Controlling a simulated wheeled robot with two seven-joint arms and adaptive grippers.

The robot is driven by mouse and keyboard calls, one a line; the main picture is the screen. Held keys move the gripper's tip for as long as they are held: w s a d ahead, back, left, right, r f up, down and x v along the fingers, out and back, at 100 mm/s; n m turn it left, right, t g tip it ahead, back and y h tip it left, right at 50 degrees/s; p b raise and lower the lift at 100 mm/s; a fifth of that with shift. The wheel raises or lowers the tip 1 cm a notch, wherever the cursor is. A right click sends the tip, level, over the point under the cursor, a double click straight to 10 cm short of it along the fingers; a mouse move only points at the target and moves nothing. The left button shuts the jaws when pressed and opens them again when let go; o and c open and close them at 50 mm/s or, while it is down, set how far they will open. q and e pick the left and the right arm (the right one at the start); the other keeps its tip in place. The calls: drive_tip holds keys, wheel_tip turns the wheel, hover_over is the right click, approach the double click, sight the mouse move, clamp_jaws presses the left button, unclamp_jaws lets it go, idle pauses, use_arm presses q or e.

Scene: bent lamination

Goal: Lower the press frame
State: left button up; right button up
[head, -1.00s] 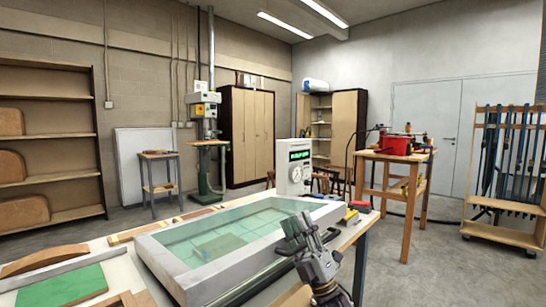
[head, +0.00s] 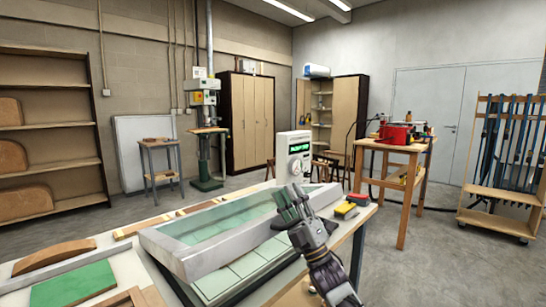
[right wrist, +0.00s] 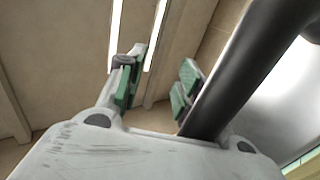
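The press frame (head: 212,258), a pale rectangular surround with a glass pane, is tilted in the head view. Its near edge is raised above the green-tiled bed (head: 240,275), which shows below it. A dark handle (head: 287,221) is on the near side. My right gripper (head: 289,203) is at this edge by the handle, its fingers pointing up. The right wrist view shows its green finger pads (right wrist: 157,85) apart, with a gap between them. A thick dark bar (right wrist: 250,65) passes close beside one finger. I cannot tell whether they touch. My left gripper is out of view.
A white control box (head: 293,155) with a green display stands behind the press. Red and yellow blocks (head: 347,210) lie to its right. A green board (head: 70,287) and curved wood (head: 54,256) lie on the left. Open floor lies right of the bench.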

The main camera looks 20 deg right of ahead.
drive_tip(key=shift+g, duration=0.4)
drive_tip(key=shift+s+r+p+x, duration=0.15)
drive_tip(key=shift+p+x, duration=0.8)
drive_tip(key=shift+x, duration=0.05)
drive_tip(key=shift+s+r+p+x, duration=0.15)
drive_tip(key=shift+s+p+x, duration=0.05)
drive_tip(key=shift+p+x, duration=0.8)
use_arm(q)
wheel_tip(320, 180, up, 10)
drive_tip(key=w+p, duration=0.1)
drive_tip(key=p, duration=0.4)
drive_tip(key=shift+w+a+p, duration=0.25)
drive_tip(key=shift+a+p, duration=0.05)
drive_tip(key=shift+p, duration=0.1)
use_arm(e)
drive_tip(key=w+a+r+g+h, duration=0.1)
drive_tip(key=w+r, duration=0.2)
drive_tip(key=r, duration=0.2)
drive_tip(key=shift+w+g, duration=0.4)
drive_tip(key=shift+f, duration=0.1)
use_arm(q)
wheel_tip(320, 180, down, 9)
drive_tip(key=b, duration=0.9)
use_arm(e)
drive_tip(key=w+f+v, duration=0.1)
drive_tip(key=f+v, duration=0.1)
drive_tip(key=v, duration=1.3)
drive_tip(key=shift+a, duration=0.25)
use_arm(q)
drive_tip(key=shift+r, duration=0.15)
